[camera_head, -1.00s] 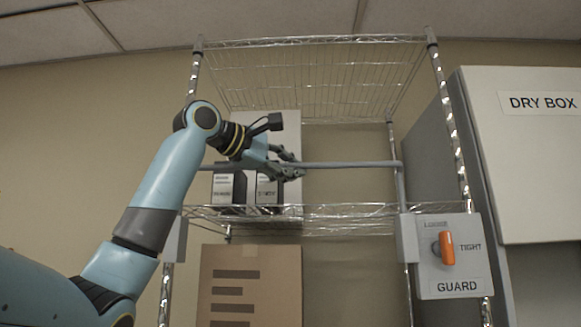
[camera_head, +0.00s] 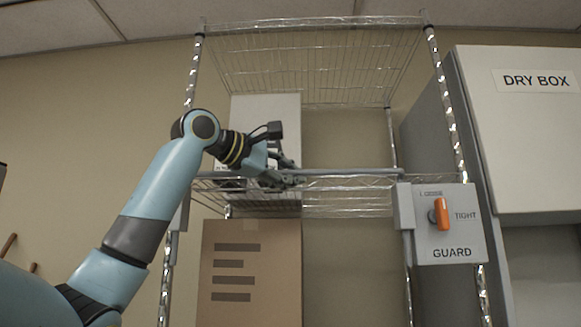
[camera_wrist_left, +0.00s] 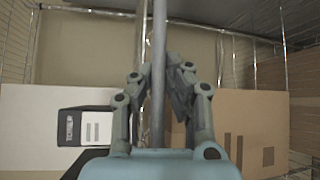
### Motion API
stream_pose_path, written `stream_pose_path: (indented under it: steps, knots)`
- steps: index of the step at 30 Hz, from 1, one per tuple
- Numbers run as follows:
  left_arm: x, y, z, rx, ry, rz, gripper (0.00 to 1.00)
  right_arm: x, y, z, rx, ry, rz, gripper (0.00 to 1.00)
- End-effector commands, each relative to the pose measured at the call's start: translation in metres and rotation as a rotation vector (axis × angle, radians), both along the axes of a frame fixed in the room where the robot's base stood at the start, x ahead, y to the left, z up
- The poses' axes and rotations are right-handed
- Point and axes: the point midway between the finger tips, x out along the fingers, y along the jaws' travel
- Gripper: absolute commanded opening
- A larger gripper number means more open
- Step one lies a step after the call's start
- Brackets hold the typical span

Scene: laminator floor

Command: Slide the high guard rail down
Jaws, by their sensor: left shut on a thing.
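The guard rail (camera_head: 350,171) is a grey horizontal bar across the front of the wire shelving unit. It now sits just above the middle shelf's front edge (camera_head: 345,183). My left gripper (camera_head: 290,180) is shut on the rail, left of its middle. In the left wrist view the rail (camera_wrist_left: 159,70) runs between the fingers of the gripper (camera_wrist_left: 160,80). The grey guard box (camera_head: 447,252) on the right post carries an orange knob (camera_head: 441,213), which stands near upright between the LOOSE and TIGHT marks. My right gripper is not in view.
A white box (camera_head: 265,105) and dark-labelled packs stand on the middle shelf behind the rail; the packs are mostly hidden by my gripper. A cardboard box (camera_head: 250,305) stands below. A white dry box cabinet (camera_head: 540,150) is at the right.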

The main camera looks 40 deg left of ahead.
Motion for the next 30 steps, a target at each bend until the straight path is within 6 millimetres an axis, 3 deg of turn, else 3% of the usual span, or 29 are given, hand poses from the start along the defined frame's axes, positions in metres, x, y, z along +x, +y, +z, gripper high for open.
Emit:
stream_pose_path:
  steps: [9,10,16,25,30]
  knots:
    - [0.000,0.000,-0.006,-0.002,0.003,-0.002,0.00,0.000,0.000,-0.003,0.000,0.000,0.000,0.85]
    - [0.000,0.000,-0.006,-0.002,0.003,-0.002,0.12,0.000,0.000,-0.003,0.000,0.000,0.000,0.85]
    - [0.000,0.000,-0.005,-0.001,0.001,-0.001,0.36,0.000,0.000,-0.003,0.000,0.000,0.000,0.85]
    - [-0.003,0.001,-0.003,0.001,-0.003,0.000,0.36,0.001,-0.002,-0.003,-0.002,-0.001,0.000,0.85]
    - [-0.023,0.008,-0.001,0.005,-0.003,0.006,0.36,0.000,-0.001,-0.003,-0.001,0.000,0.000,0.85]
